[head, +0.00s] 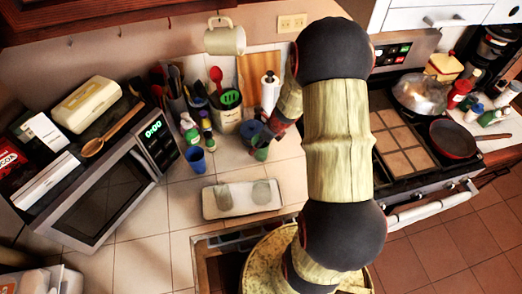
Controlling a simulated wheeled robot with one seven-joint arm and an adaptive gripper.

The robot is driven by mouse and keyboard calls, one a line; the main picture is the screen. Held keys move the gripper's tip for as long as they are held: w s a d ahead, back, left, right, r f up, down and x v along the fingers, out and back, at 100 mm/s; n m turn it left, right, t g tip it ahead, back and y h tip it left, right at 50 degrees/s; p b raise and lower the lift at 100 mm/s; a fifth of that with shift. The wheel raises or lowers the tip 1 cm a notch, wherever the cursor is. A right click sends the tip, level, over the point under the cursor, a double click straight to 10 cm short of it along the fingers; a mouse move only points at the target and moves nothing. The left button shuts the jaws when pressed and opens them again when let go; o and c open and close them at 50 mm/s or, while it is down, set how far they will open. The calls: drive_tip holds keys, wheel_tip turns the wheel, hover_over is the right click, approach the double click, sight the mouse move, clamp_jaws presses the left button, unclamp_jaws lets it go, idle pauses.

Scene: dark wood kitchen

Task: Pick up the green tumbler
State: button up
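A green cup-like thing (262,153), which looks like the green tumbler, stands on the tiled counter just right of centre. It is small in the picture, and dark blue shapes sit close around its top. My gripper (272,130) is just above and beside it, at the lower end of my arm. The fingers are small, dark and partly merged with the things behind, so I cannot tell whether they touch the tumbler or how far apart they are.
A blue cup (196,160) and a green-capped bottle (190,130) stand left of the tumbler. A utensil crock (227,115) is behind. A pale tray (241,199) lies in front. A microwave (100,195) is at left, a stove (405,145) at right.

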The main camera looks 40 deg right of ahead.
drive_tip(key=shift+c, duration=1.2)
drive_tip(key=c, duration=1)
